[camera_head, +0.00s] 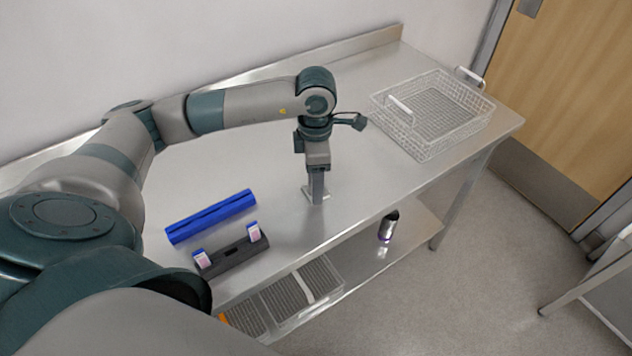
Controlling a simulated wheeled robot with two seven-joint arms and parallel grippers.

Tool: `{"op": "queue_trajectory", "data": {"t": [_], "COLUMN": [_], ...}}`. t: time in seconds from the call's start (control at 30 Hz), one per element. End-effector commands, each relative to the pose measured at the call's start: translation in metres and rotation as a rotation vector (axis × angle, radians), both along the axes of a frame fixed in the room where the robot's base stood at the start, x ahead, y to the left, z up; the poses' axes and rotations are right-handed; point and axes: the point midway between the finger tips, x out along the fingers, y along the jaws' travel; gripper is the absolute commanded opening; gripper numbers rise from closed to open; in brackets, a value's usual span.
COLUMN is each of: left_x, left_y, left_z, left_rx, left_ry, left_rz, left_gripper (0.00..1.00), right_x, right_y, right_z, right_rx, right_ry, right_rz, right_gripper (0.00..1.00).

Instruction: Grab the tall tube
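My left gripper (317,192) points straight down over the middle of the steel table, with its fingertips close to the tabletop. I see the fingers as one narrow grey shape, so I cannot tell whether they are open or shut. A small pale, clear-looking piece (328,191) shows around and behind the fingertips, mostly hidden by them. I cannot make out a tall tube for certain; it may be hidden by the gripper. My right gripper is not in view.
A long blue block (211,216) and a dark holder (236,257) with two small white-and-pink pieces lie left of the gripper. A wire basket (425,150) stands at the table's right end. The lower shelf holds a purple-and-dark bottle (388,226) and a grey rack (290,296).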

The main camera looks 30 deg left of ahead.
Motion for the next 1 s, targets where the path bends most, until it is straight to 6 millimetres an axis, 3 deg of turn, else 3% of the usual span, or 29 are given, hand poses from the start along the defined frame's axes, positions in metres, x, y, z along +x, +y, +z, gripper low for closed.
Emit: {"op": "queue_trajectory", "data": {"t": [0.43,0.67,1.0], "left_x": [0.0003,0.0003,0.0007], "left_y": [-0.0002,-0.0002,-0.0002], "left_z": [-0.0003,-0.0001,0.0017], "left_rx": [0.0,0.0,0.0], "left_ry": [-0.001,-0.001,-0.003], "left_rz": [0.0,0.0,0.0], "left_gripper": [0.59,0.07,0.07], "right_x": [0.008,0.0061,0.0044], "right_y": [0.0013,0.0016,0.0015], "right_z": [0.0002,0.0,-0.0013], "right_rx": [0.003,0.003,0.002], "right_ry": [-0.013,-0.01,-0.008], "right_rz": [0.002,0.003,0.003], "right_gripper": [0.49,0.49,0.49]}}
